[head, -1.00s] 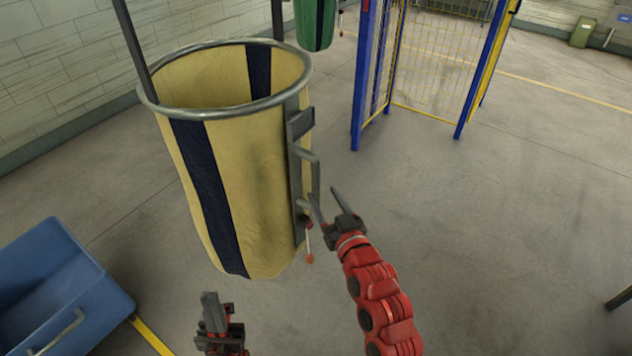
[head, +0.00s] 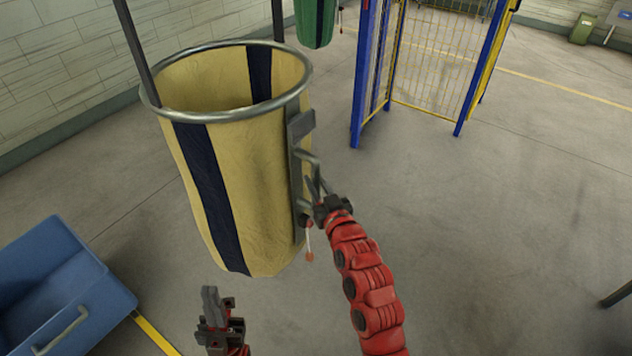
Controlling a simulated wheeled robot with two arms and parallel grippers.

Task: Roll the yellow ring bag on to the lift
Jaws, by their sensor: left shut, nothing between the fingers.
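The yellow ring bag (head: 240,170) with dark blue stripes hangs upright at the left centre, its open top held by a grey metal ring (head: 225,114). A grey bracket with a bent handle (head: 304,160) runs down its right side, with a thin red-tipped cord (head: 309,245) below. My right gripper (head: 317,188) is at the handle's lower part, its fingers pointing up; whether they touch or grip it cannot be told. My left gripper (head: 211,298) is shut and empty, low in front of the bag and apart from it. I cannot make out the lift for certain.
A blue bin (head: 60,285) stands at the lower left, beside a yellow floor line. A blue-posted frame with yellow mesh (head: 430,60) stands behind to the right. A green bag (head: 315,20) hangs at the back. The floor on the right is mostly clear.

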